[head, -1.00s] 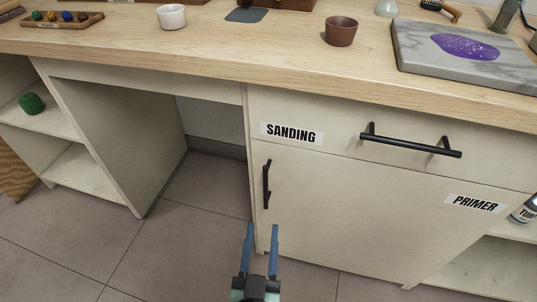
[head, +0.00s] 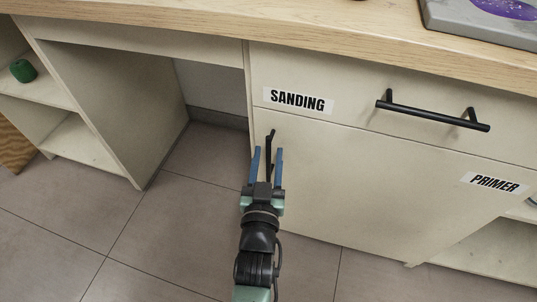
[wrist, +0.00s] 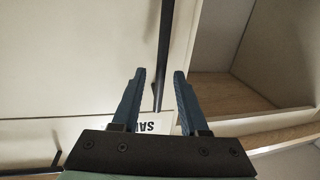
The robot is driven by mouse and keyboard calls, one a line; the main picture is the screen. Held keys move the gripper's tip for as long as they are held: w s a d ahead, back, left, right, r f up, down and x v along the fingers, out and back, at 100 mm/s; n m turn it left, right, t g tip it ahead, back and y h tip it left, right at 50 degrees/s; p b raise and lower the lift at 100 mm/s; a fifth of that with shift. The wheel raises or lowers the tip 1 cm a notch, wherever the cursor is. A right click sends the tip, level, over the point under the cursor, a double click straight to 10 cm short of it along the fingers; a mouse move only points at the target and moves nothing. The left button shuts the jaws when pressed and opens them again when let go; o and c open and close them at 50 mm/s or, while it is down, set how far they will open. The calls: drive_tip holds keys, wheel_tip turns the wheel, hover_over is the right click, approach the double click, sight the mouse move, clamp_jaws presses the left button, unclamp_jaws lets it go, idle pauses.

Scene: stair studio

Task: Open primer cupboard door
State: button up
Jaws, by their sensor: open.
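The primer cupboard door (head: 370,195) is a cream panel under the worktop. It looks shut, with the PRIMER label (head: 494,183) at its upper right. Its upright black bar handle (head: 269,140) is near the door's left edge. My gripper (head: 268,150) is open in front of the handle, with its blue fingers pointing at it. My fingers hide part of the handle in the head view.
Above the door is the drawer labelled SANDING (head: 298,100), with a horizontal black handle (head: 431,110). The wooden worktop (head: 300,40) overhangs above it. To the left is an open recess over tiled floor (head: 180,210) and a shelf unit holding a green object (head: 23,70).

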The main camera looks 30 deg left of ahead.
drive_tip(key=shift+x, duration=0.8)
clamp_jaws()
idle(1.0)
